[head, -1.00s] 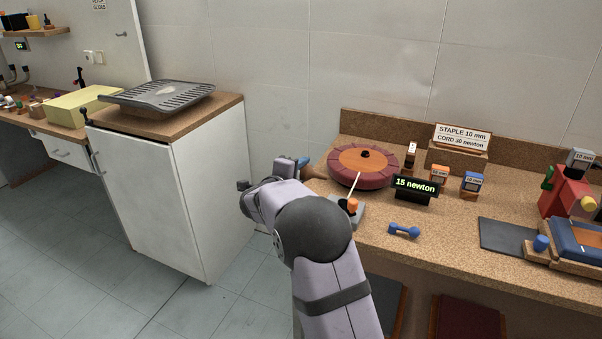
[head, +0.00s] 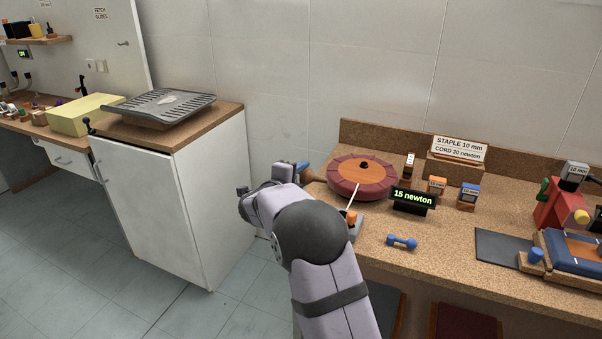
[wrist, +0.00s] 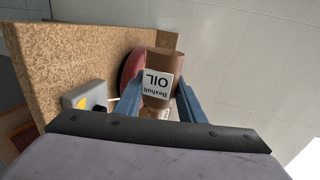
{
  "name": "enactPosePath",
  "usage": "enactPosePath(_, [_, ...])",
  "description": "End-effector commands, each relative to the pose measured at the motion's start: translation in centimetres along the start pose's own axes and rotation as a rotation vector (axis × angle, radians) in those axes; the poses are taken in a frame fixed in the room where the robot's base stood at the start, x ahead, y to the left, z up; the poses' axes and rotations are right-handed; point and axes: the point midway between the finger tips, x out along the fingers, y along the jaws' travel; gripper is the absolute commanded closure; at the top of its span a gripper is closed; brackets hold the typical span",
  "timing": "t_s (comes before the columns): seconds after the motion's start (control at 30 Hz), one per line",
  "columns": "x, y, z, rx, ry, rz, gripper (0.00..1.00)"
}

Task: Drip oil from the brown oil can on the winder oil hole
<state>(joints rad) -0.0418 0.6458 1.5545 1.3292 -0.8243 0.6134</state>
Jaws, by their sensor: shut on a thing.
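The brown oil can (wrist: 158,64) is between the two blue fingers of my gripper (wrist: 159,88), which is shut on it. Its white label reads "Bexholt OIL" and appears upside down in the wrist view. In the head view a small brown part of the can (head: 313,176) shows beside my gripper, left of the round red seat; my arm covers much of that area. A grey device with an orange part (head: 354,221), possibly the winder, stands on the bench by my arm. It also shows in the wrist view (wrist: 88,97). I cannot make out an oil hole.
The round red seat (head: 343,188) lies behind the grey device. A "15 newton" display (head: 412,198), a blue dumbbell-shaped piece (head: 401,242) and small labelled boxes (head: 468,194) stand to the right. A white cabinet (head: 170,200) is left, with open floor before it.

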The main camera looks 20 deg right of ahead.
Motion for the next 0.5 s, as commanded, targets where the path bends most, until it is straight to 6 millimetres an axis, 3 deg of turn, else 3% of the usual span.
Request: enactPosePath(0.5, [-0.05, -0.18, 0.01, -0.19, 0.05, 0.0, 0.96])
